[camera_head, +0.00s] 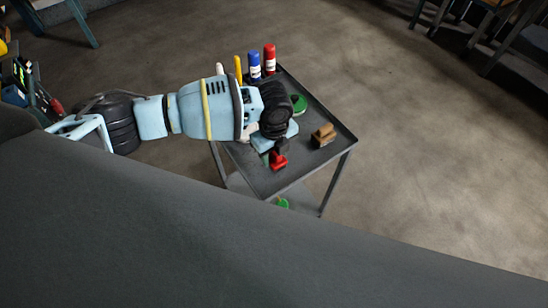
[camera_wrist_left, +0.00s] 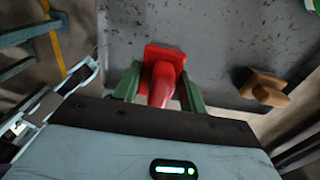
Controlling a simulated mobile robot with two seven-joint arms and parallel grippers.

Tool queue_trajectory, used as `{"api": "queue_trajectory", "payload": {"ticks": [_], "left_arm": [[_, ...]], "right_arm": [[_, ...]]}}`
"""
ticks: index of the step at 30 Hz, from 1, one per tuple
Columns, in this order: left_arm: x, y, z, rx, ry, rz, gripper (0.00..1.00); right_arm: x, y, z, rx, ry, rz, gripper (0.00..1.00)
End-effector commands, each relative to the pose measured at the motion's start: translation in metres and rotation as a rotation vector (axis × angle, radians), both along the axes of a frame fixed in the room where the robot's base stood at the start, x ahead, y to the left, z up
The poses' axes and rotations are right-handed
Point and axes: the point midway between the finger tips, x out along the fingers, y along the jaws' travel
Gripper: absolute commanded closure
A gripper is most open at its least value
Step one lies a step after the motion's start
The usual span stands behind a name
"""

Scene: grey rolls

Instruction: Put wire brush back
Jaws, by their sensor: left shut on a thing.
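My left gripper (camera_head: 272,157) is over the near part of the grey cart top (camera_head: 262,182). In the left wrist view its green fingers (camera_wrist_left: 160,88) are shut on a red tool (camera_wrist_left: 164,66). The red tool (camera_head: 279,162) has a flat, squarish end and a rounded handle-like part. Whether it touches the cart top I cannot tell. A brown wooden block-like tool (camera_head: 323,136) lies on the cart top to the right of the gripper, and it also shows in the left wrist view (camera_wrist_left: 264,88). Which of the two is the wire brush is unclear. My right gripper is not in view.
A blue bottle (camera_head: 254,66), a red bottle (camera_head: 269,60) and a yellow item (camera_head: 238,70) stand at the cart's back edge. A green round item (camera_head: 299,104) lies behind the gripper. Another green item (camera_head: 281,203) is on the lower shelf. Open floor lies to the right.

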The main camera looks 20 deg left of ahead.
Motion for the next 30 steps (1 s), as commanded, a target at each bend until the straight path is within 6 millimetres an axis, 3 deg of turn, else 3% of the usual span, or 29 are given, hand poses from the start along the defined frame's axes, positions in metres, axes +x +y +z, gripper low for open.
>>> {"api": "queue_trajectory", "payload": {"ticks": [6, 17, 18, 22, 30], "left_arm": [[-0.001, 0.000, -0.027, 0.002, 0.002, 0.000, 0.77], [-0.001, 0.000, -0.031, 0.001, 0.002, 0.001, 0.77], [-0.001, 0.000, -0.030, 0.001, 0.002, 0.001, 0.53], [-0.001, 0.000, -0.030, 0.001, 0.002, 0.001, 0.37], [-0.001, 0.000, -0.029, 0.001, 0.002, 0.000, 0.37]], "right_arm": [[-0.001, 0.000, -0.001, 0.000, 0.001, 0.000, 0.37], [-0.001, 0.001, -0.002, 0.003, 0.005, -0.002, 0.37], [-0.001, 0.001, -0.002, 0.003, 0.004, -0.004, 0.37], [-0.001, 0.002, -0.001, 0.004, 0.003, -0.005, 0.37], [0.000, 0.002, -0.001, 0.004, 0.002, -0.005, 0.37]]}}
